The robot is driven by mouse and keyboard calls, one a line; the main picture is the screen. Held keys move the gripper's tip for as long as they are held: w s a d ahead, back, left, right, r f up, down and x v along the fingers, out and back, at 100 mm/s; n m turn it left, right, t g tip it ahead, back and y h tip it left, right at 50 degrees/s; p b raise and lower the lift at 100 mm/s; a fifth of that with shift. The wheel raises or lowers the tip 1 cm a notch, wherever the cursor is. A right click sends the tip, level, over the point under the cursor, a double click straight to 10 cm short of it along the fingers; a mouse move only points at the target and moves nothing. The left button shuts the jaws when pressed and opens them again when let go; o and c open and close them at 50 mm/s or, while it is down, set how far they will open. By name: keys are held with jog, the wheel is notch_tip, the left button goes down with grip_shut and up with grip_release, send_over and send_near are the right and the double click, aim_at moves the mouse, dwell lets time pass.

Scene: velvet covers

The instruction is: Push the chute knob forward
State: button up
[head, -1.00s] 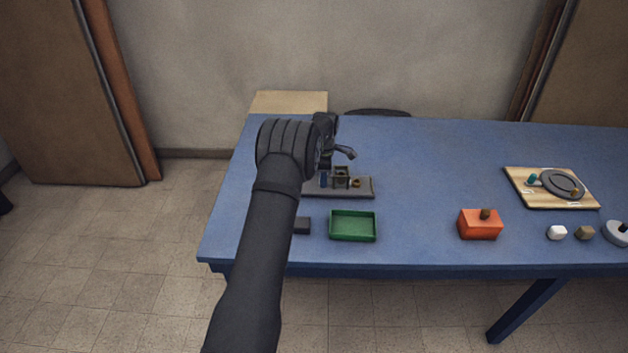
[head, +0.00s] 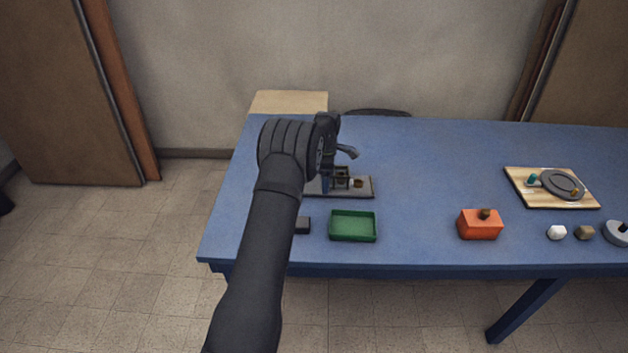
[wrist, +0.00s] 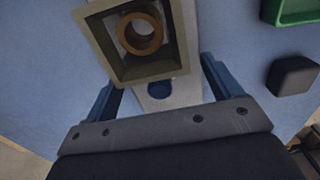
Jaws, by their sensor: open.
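The chute device stands on a grey base plate (head: 362,193) on the blue table. In the wrist view its open square frame (wrist: 112,58) has an orange-brown ring (wrist: 140,33) inside it. A dark blue round piece (wrist: 159,89), perhaps the knob, shows just below the frame on the pale plate. My gripper (wrist: 161,78) is open, with its blue fingers on either side of that piece and nothing visibly held. In the head view my gripper (head: 325,184) is at the left of the dark frame (head: 341,178); my arm hides the plate's left end. I cannot tell whether the fingers touch anything.
A green tray (head: 353,239) and a dark block (head: 303,225) lie nearer the front edge. An orange box (head: 480,226), a white block (head: 556,232), a brown block (head: 584,232) and a wooden board (head: 522,187) stand at the right. The table's middle is clear.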

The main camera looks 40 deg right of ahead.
jog(key=shift+r, duration=3.45)
jog(key=shift+f, duration=0.15)
notch_tip(320, 180, down, 7)
jog(key=shift+r, duration=0.2)
jog(key=shift+w+a+f, duration=0.15)
jog(key=shift+w, duration=0.05)
jog(key=shift+w+a, duration=0.25)
